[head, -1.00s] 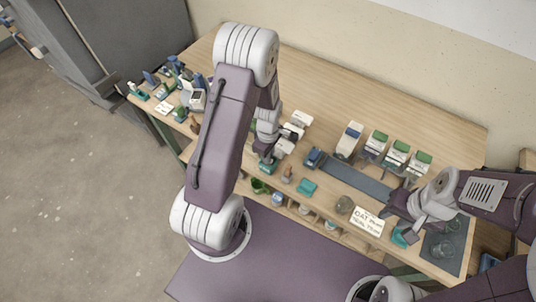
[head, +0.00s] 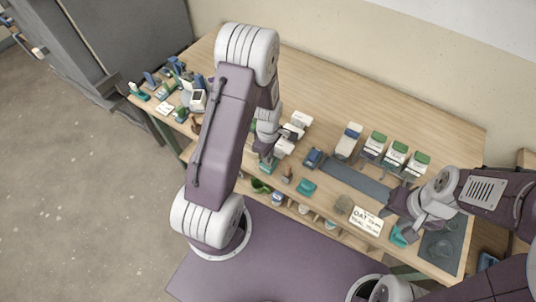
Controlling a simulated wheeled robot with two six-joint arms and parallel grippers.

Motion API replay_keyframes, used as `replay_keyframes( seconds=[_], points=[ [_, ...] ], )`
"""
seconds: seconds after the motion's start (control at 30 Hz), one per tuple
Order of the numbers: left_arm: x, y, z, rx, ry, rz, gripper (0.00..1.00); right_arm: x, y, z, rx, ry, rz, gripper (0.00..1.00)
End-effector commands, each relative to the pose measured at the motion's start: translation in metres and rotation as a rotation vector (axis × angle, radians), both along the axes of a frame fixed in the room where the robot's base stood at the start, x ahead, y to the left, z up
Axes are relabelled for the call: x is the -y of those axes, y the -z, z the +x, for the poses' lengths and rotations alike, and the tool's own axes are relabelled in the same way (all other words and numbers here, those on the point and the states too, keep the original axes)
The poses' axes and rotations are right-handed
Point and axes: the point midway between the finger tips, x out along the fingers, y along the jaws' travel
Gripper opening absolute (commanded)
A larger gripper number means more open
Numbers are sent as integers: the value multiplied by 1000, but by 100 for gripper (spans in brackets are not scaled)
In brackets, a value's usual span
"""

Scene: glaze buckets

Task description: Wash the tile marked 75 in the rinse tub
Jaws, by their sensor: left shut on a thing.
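My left gripper (head: 268,156) is low over the middle of the table, largely hidden by its own wrist. It is shut; a small teal piece (head: 267,166) shows at its tip, and I cannot read any mark on it. My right gripper (head: 404,206) is over the right end of the table, above the end of a dark blue-grey strip; its jaws are too unclear to judge. A teal piece (head: 398,236) is just below it, and I cannot tell whether they touch. I cannot make out a number 75 or pick out the rinse tub for sure.
A lettered card (head: 366,221) and a teal block (head: 306,188) are near the front edge. Small items crowd the left end. The back middle is clear.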

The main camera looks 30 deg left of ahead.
Motion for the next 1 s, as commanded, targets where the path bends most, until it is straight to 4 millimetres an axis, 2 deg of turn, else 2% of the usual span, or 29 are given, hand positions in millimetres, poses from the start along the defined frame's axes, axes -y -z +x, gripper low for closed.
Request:
replay_keyframes(
  seconds=[0.33,0.63,1.0],
  points=[
    [0,8,0,0,0,0,0,0,4,0,0,0,0,36],
    [0,-2,0,0,0,0,0,0,-6,0,0,0,0,36],
    [0,7,0,0,0,0,0,0,1,0,0,0,0,36]
  ],
)
